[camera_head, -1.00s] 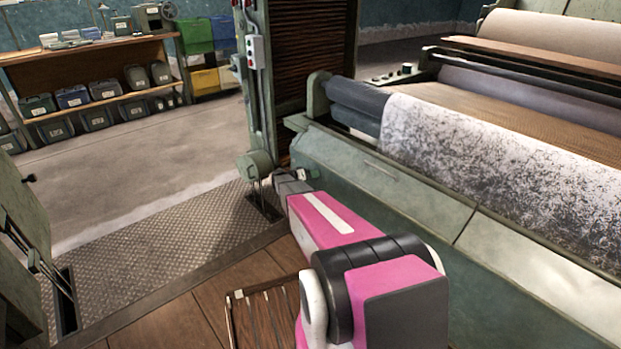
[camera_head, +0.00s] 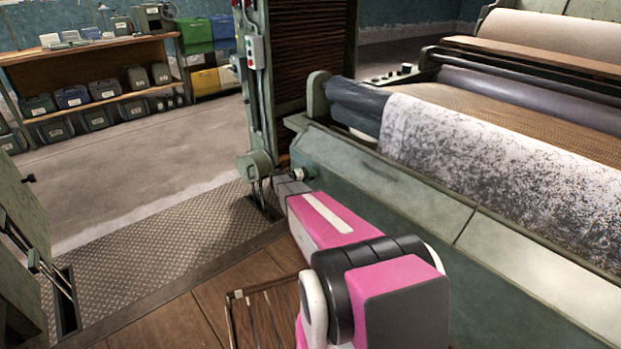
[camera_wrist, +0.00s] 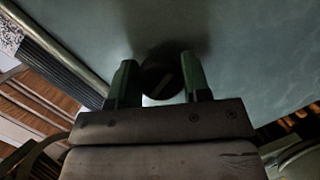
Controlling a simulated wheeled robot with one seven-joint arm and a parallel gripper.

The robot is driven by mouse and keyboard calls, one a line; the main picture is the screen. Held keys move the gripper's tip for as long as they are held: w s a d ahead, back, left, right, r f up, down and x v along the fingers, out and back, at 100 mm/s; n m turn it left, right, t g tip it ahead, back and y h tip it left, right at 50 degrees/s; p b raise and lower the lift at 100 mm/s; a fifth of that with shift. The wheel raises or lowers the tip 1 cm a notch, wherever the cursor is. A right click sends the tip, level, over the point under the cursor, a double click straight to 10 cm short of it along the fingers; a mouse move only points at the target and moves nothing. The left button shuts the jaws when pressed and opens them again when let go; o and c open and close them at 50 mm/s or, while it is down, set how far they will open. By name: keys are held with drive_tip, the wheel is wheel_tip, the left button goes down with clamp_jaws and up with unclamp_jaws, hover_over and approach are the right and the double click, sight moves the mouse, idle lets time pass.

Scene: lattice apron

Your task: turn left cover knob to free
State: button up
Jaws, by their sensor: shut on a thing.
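In the head view the long green machine cover (camera_head: 385,195) runs to the right.
A roll of mottled white fabric (camera_head: 500,150) lies above the cover. A green upright post (camera_head: 262,90) with a switch box stands past the cover's left end. A slatted wooden crate (camera_head: 268,312) is low in front. The metal floor plate (camera_head: 150,250) is clear.

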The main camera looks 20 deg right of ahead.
drive_tip(key=n+h, duration=0.1)
drive_tip(key=n, duration=0.2)
drive_tip(key=n+g+h, duration=0.1)
drive_tip(key=n, duration=0.2)
drive_tip(key=shift+w, duration=0.1)
drive_tip(key=n+h, duration=0.1)
drive_tip(key=n, duration=0.2)
drive_tip(key=shift+f+n, duration=0.1)
drive_tip(key=shift+n, duration=0.2)
drive_tip(key=shift+n+h, duration=0.6)
drive_tip(key=shift+n, duration=1.4)
drive_tip(key=o, duration=0.9)
drive_tip(key=shift+a, duration=0.1)
drive_tip(key=a, duration=0.3)
drive_tip(key=a+f, duration=0.1)
drive_tip(key=a, duration=0.6)
drive_tip(key=shift+s+a+f, duration=0.3)
drive_tip(key=shift+s, duration=0.1)
